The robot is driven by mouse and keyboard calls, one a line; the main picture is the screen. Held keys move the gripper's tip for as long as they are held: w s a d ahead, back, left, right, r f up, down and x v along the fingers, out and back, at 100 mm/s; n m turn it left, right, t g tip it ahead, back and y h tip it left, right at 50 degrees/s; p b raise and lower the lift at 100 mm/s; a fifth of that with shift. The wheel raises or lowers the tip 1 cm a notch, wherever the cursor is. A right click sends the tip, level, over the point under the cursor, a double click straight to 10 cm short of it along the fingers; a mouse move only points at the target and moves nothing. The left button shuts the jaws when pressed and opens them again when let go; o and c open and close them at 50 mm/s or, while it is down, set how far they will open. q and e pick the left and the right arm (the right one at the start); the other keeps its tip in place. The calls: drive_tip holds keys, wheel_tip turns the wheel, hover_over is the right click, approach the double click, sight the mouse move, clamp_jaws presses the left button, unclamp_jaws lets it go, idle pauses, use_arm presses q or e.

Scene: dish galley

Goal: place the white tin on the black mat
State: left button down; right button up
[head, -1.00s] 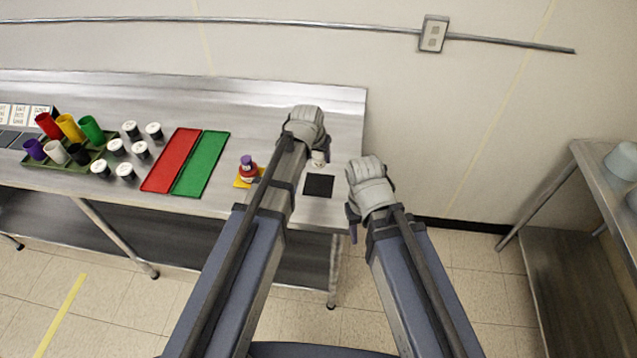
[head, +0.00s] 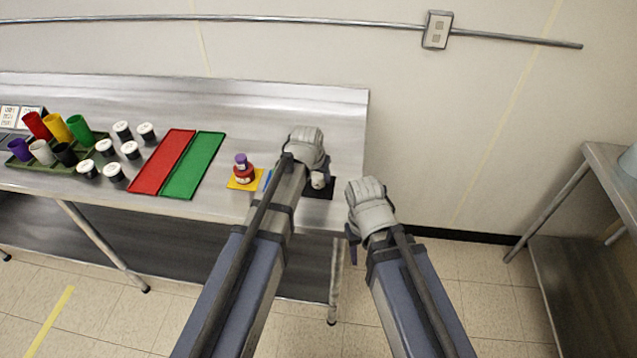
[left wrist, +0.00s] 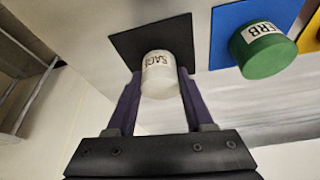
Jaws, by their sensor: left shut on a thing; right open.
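The white tin (left wrist: 158,76), with lettering on its label, is held between the fingers of my left gripper (left wrist: 158,95). In the head view the white tin (head: 318,180) shows at the end of my left gripper (head: 312,172), over the black mat (head: 320,193). In the left wrist view the black mat (left wrist: 150,42) lies behind the tin's far end. I cannot tell whether the tin touches the mat. My right gripper (head: 352,235) is open and empty, off the table's right end.
A green tin (left wrist: 264,50) sits on a blue mat (left wrist: 228,20) beside the black mat. A red jar (head: 243,175) with a purple top stands on a yellow mat (head: 236,186). Red (head: 160,165) and green (head: 192,168) trays lie further left, near several white-lidded tins.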

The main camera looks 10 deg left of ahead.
use_arm(q)
drive_tip(key=shift+f, duration=0.25)
use_arm(e)
drive_tip(key=shift+f, duration=0.2)
use_arm(q)
drive_tip(key=shift+f, duration=0.2)
drive_tip(key=shift+c, duration=1.4)
unclamp_jaws()
use_arm(e)
drive_tip(key=shift+f, duration=0.15)
use_arm(q)
drive_tip(key=shift+r, duration=0.1)
drive_tip(key=p+v, duration=1.2)
drive_tip(key=s+d+g+y, duration=0.1)
drive_tip(key=s+g, duration=0.1)
drive_tip(key=s, duration=0.7)
drive_tip(key=s+d+f+m+g+y, duration=0.1)
drive_tip(key=s+g, duration=0.1)
drive_tip(key=s, duration=0.8)
drive_tip(key=shift+d+g+b, duration=0.3)
drive_tip(key=shift+d+g, duration=0.1)
use_arm(e)
wheel_tip(320, 180, up, 11)
drive_tip(key=shift+r, duration=0.2)
